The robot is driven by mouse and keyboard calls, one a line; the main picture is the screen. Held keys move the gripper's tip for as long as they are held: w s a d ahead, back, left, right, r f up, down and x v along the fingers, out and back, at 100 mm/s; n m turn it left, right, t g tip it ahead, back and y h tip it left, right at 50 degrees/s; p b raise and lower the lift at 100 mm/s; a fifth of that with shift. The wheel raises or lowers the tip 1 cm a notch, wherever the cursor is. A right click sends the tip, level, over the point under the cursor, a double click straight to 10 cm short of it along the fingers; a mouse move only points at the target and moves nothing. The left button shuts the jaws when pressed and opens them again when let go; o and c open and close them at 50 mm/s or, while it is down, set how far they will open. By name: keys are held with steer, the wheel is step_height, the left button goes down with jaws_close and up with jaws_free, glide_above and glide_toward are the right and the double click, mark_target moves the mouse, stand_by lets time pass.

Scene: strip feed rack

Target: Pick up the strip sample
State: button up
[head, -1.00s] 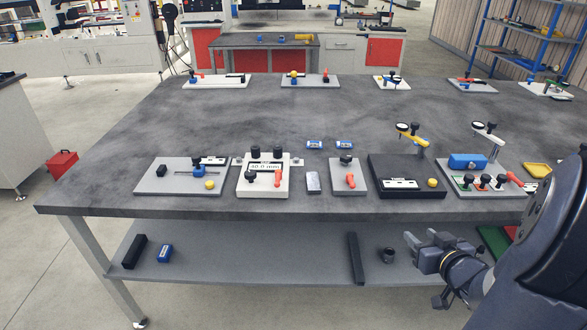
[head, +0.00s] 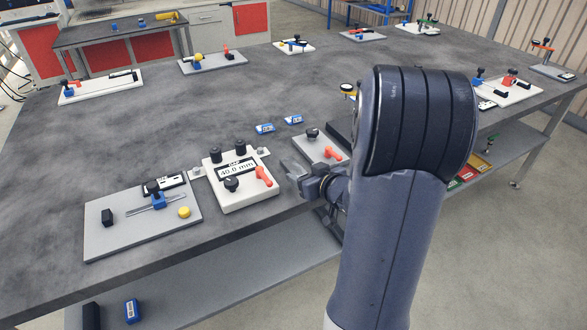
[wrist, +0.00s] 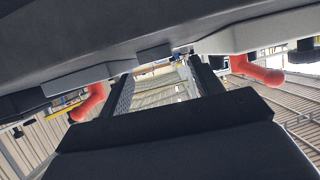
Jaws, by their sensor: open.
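I cannot tell for certain which thing is the strip sample. A small grey rectangular piece lay on the table between two boards in the earlier head view; my gripper now covers that spot. My gripper (head: 291,180) is open just right of the white gauge board (head: 238,192), which reads 40.0 mm. In the wrist view, the open fingers (wrist: 160,73) show no piece clearly held between them, with a red lever on each side. A thin silvery piece (head: 170,201) lies by the blue clamp on the left grey board (head: 100,235).
My arm hides boards farther right. The middle of the table (head: 170,120) is clear.

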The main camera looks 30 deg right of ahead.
mark_target(295, 167)
steer(key=x, duration=0.4)
steer(key=shift+w, duration=0.15)
steer(key=shift+c, duration=0.4)
jaws_close()
